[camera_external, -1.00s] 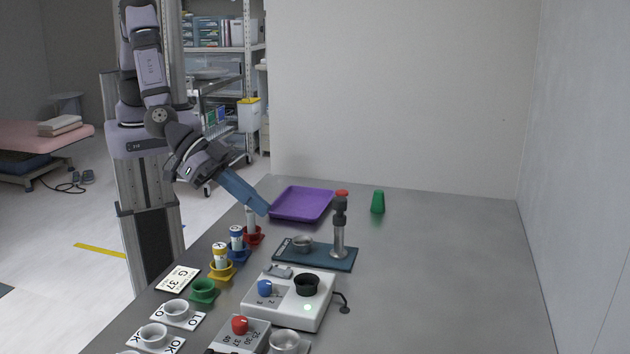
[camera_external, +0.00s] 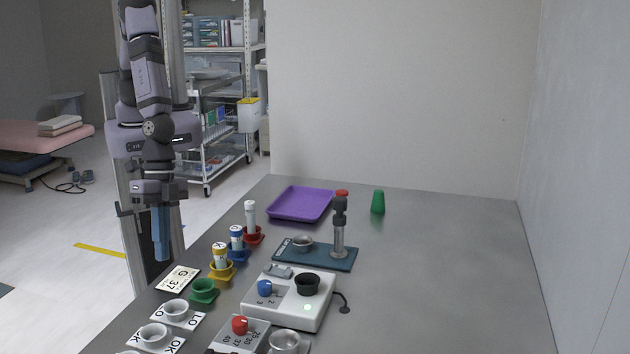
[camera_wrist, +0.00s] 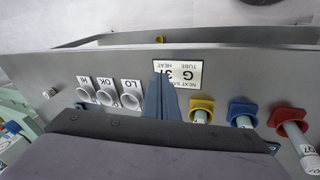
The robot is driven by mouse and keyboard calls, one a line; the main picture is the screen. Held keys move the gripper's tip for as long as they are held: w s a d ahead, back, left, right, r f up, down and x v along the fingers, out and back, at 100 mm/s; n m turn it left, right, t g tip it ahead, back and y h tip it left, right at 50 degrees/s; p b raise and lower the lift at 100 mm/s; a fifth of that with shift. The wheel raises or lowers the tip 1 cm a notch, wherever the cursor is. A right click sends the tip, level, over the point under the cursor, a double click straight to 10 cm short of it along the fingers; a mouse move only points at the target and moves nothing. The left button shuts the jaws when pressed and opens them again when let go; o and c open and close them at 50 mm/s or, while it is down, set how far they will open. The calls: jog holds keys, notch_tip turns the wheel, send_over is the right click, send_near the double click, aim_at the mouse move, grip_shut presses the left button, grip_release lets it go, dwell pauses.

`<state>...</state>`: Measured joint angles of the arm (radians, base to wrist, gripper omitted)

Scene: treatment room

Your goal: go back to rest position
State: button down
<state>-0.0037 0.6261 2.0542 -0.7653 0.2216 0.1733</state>
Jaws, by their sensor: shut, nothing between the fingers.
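My gripper (camera_external: 161,234) hangs pointing down at the left, beyond the table's left edge in the external view. Its blue fingers are shut with nothing between them. In the wrist view the closed fingers (camera_wrist: 160,98) show in front of the card reading G 37 (camera_wrist: 177,74). The arm is folded close to its column, clear of the table objects. A white-capped tube (camera_external: 250,216) stands upright in the red holder (camera_external: 253,236). Tubes also stand in the blue holder (camera_external: 238,254) and the yellow holder (camera_external: 222,271). The green holder (camera_external: 204,291) looks empty.
A purple tray (camera_external: 302,204), a green cup (camera_external: 378,202), a blue-based stand (camera_external: 325,262) and a white device with a blue knob (camera_external: 290,312) are on the table. White cups on labelled cards (camera_external: 178,312) line the near left edge. The table's right side is clear.

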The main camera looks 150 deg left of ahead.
jog(key=s+a+r+m+g+y, duration=0.1)
jog(key=s+a+r+m+g, duration=0.15)
jog(key=s, duration=0.95)
jog(key=s+a+r+m+g, duration=0.1)
jog(key=s+r+m+g, duration=0.25)
jog(key=s, duration=0.95)
notch_tip(320, 180, up, 6)
jog(key=w+t, duration=0.2)
jog(key=shift+w+f+t+y, duration=0.15)
jog(key=shift+w+t+y, duration=0.15)
jog(key=shift+w+y, duration=0.1)
jog(key=c, duration=2.5)
grip_release()
jog(key=shift+a, duration=0.1)
